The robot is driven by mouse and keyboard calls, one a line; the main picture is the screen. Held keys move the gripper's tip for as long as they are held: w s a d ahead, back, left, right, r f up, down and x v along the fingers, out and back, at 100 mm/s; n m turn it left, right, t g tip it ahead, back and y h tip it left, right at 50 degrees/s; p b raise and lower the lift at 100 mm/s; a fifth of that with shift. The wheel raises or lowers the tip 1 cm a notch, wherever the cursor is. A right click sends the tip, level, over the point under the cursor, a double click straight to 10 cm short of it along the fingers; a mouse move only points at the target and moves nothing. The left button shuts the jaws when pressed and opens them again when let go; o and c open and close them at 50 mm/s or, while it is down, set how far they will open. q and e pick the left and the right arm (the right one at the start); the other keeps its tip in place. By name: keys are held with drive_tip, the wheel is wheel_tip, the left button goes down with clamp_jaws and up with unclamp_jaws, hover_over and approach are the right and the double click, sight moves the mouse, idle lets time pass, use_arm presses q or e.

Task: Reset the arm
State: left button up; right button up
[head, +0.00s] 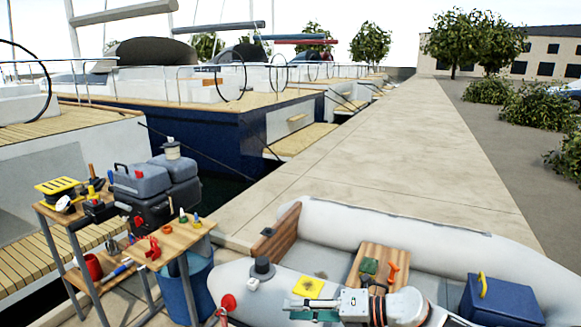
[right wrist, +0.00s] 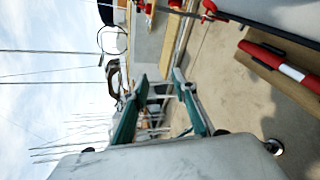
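My right gripper (head: 300,309) extends leftward over the grey inflatable dinghy (head: 345,222) from the white right arm (head: 385,305) with its orange band. In the right wrist view its two teal fingers (right wrist: 157,103) stand apart with nothing held between them. The gripper points sideways in that view, with boats, masts and the quay beyond it. My left gripper and left arm are in neither view.
A blue box (head: 500,300) sits in the dinghy at right. A wooden board (head: 378,262) holds a green item and an orange tool. A yellow card (head: 308,287) lies near the gripper. At left stand a tool-laden workbench (head: 205,228) and a blue barrel (head: 195,285).

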drive_tip(key=s+a+m+t+y, duration=0.2)
drive_tip(key=s+a+m, duration=0.1)
drive_tip(key=m, duration=0.1)
drive_tip(key=s+d+f+m+t+h, duration=0.2)
drive_tip(key=s+d+f+m+h, duration=0.5)
drive_tip(key=s+d+f+m, duration=0.3)
drive_tip(key=s+d+f+m+t+h+b, duration=0.1)
drive_tip(key=s+d+f+m+t+h, duration=0.1)
drive_tip(key=s+d+f+m+h, duration=0.4)
drive_tip(key=s+d+f+m, duration=0.5)
drive_tip(key=f+m, duration=0.5)
drive_tip(key=m, duration=0.2)
drive_tip(key=shift+s+d+h, duration=0.15)
drive_tip(key=shift+s+h, duration=0.25)
drive_tip(key=shift+s, duration=0.45)
